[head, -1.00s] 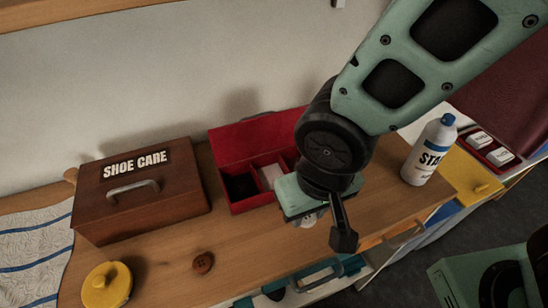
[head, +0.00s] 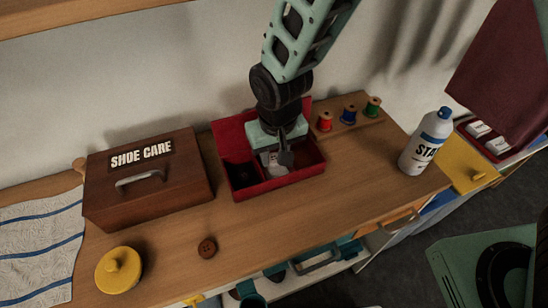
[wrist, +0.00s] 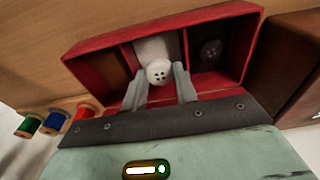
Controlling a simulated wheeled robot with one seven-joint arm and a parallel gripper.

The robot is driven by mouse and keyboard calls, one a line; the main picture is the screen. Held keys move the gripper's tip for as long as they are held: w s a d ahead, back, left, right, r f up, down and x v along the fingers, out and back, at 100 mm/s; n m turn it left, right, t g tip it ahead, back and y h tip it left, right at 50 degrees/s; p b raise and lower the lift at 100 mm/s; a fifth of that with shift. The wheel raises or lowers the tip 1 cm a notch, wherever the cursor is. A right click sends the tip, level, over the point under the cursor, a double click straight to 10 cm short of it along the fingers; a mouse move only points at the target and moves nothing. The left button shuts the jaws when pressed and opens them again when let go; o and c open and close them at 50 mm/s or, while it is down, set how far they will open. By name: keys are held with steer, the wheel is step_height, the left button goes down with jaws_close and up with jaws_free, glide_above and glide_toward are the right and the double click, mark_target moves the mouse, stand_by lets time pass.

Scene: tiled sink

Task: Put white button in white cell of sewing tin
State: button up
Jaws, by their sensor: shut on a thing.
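The open red sewing tin (head: 268,190) sits on the wooden bench and also shows in the wrist view (wrist: 88,43). My gripper (wrist: 160,88) is shut on the white button (wrist: 158,72), a round button with several holes. In the wrist view the button appears over the white cell, between the fingertips. Its exact height above the cell floor is unclear. In the head view my gripper (head: 278,163) is over the tin and partly hides its middle.
A dark button (wrist: 210,50) lies in the dark cell. A brown SHOE CARE box (head: 150,180) stands left of the tin. A brown button (head: 207,248) and yellow lid (head: 119,271) are in front. Thread spools (head: 348,114) and a spray bottle (head: 425,142) stand right.

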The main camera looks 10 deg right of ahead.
mark_target(274, 158)
steer(key=shift+w+f+p, duration=0.2)
steer(key=shift+f+p, duration=0.25)
steer(key=shift+f, duration=1.1)
steer(key=shift+f, duration=0.2)
steer(key=o, duration=0.8)
steer(key=shift+c, duration=0.2)
steer(key=shift+r, duration=0.2)
